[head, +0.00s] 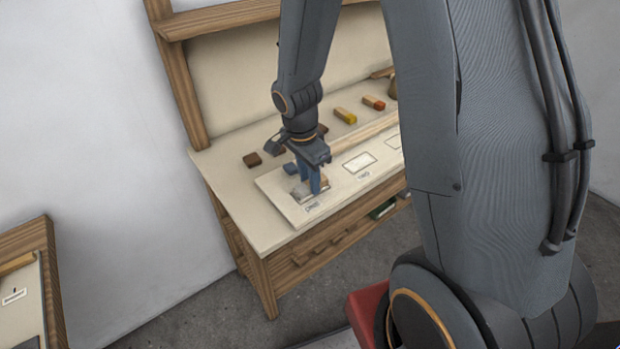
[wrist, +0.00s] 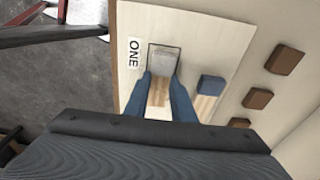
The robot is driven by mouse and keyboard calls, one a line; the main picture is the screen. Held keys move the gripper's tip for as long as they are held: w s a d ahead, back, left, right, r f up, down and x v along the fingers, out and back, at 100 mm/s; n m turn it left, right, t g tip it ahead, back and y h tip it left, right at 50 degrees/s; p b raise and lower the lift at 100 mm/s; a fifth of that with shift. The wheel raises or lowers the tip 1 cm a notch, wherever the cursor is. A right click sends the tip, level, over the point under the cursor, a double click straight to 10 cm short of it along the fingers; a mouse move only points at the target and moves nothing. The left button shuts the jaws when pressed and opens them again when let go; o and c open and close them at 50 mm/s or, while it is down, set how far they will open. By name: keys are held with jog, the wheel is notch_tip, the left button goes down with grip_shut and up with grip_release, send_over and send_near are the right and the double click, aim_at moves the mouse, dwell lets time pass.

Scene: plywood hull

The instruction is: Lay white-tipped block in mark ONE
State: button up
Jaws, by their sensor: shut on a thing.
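My gripper (head: 311,184) is shut on a pale wood block with a greyish-white tip (wrist: 164,62). In the wrist view, the gripper (wrist: 161,82) has its blue fingers on either side of the block's wood part. The block is over the outlined mark ONE (wrist: 150,52), beside its printed label (wrist: 133,53). The tip lies within the dark outline at that end; the fingers and wrist hide the other end. I cannot tell whether the block touches the board. In the head view, the fingers partly hide the block and mark.
A blue-tipped block (wrist: 211,85) lies close beside the gripper. Several brown blocks (wrist: 285,60) lie beyond it. Mark TWO (head: 359,162) is empty. Yellow-tipped (head: 345,116) and orange-tipped (head: 374,103) blocks lie farther back on the bench (head: 237,215).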

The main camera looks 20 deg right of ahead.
aim_at(305, 186)
jog(key=shift+f+b, duration=0.25)
jog(key=shift+b, duration=0.05)
jog(key=o, duration=1)
jog(key=shift+r, duration=0.2)
notch_tip(305, 186, up, 12)
jog(key=a+b, duration=0.1)
jog(key=b, duration=0.1)
jog(key=s+f+n, duration=0.1)
jog(key=s+n, duration=0.2)
jog(key=n, duration=0.1)
jog(key=s+f+n+y, duration=0.1)
jog(key=s+n, duration=0.2)
jog(key=n, duration=0.2)
jog(key=s+d+f+n+t, duration=0.1)
jog(key=s+n, duration=0.2)
jog(key=n, duration=0.2)
jog(key=shift+s+f, duration=0.15)
jog(key=shift+f, duration=0.25)
jog(key=shift+f, duration=0.1)
